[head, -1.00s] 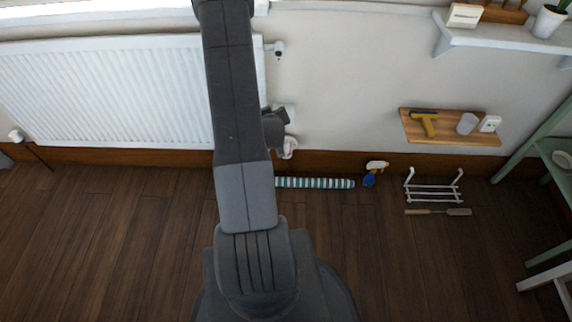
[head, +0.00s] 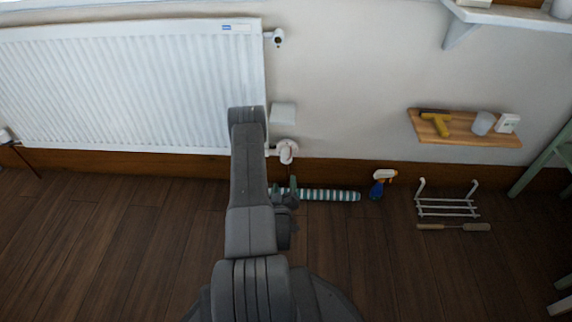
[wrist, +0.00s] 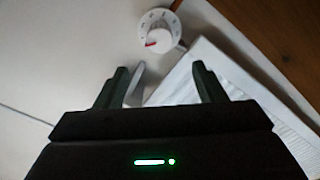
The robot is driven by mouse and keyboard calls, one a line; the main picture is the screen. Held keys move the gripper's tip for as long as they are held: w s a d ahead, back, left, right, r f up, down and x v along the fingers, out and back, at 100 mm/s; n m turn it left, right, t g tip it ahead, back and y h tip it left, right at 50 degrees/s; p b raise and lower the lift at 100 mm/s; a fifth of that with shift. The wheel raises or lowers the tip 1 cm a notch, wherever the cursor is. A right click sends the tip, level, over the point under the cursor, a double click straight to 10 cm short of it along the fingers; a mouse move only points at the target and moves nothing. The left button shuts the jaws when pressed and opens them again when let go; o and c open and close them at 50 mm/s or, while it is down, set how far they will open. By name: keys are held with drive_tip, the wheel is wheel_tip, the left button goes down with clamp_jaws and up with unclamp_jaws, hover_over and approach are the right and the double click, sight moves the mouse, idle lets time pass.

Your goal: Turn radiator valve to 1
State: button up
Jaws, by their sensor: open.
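The radiator valve (head: 286,150) is a white round knob at the lower right corner of the white radiator (head: 130,90). In the wrist view the valve dial (wrist: 158,30) shows small dark marks around its face and a red mark near its lower left edge; the numbers are too small to read. My gripper (head: 289,188) is just below the valve in the head view. In the wrist view my gripper (wrist: 160,82) is open, its two dark green fingers apart and the dial beyond their tips. Nothing is held; no contact with the dial shows.
A white box (head: 283,113) is on the wall above the valve. A striped roll (head: 328,195) and a spray bottle (head: 381,183) are along the skirting. A white rack (head: 447,208) and a wooden shelf (head: 465,128) are farther right. Another fitting (head: 278,38) is at the radiator's upper right.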

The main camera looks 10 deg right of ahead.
sight(286, 161)
drive_tip(key=b+x, duration=0.4)
drive_tip(key=x, duration=0.9)
drive_tip(key=shift+w+d, duration=0.1)
drive_tip(key=shift+w, duration=0.25)
drive_tip(key=c, duration=1)
